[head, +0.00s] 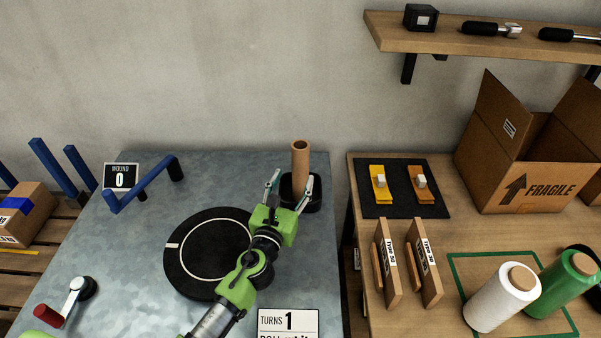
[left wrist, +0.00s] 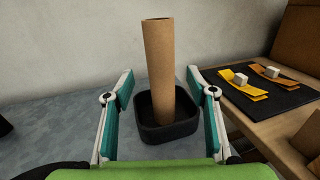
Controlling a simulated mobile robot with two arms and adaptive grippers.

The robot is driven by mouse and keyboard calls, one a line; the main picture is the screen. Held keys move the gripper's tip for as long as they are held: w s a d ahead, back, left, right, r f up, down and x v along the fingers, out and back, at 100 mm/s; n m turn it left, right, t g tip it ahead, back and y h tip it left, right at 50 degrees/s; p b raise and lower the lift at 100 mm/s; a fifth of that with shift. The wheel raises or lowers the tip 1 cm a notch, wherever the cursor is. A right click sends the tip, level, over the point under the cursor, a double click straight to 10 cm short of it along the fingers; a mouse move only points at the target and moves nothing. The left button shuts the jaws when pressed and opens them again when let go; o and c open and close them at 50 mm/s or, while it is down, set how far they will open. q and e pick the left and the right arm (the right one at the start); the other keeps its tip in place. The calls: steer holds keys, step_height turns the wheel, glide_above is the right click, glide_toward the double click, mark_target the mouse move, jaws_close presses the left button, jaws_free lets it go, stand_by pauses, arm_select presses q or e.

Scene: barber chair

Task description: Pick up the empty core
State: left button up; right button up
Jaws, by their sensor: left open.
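The empty core (head: 300,160) is a brown cardboard tube. It stands upright in a small black holder (head: 314,203) near the back right of the grey metal table. My left gripper (head: 291,181) is open and reaches toward the core from the front, its two fingers spread to either side. In the left wrist view the core (left wrist: 160,65) rises from the black holder (left wrist: 190,137) between and beyond the fingertips (left wrist: 160,80), with gaps on both sides. My right gripper is not in view.
A round black turntable (head: 190,275) lies left of my arm. A blue bar (head: 145,183) and a "WOUND 0" sign (head: 120,177) stand at the back left. A "TURNS 1" card (head: 289,322) is at the front. A wooden table (head: 405,313) with spools and a box stands to the right.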

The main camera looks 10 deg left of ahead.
mark_target(298, 171)
arm_select(q)
steer(key=w, duration=0.7)
steer(key=shift+w+d+f+b, duration=0.1)
steer(key=shift+d+f+b, duration=0.1)
steer(key=shift+d+b, duration=0.15)
steer(key=c, duration=1.2)
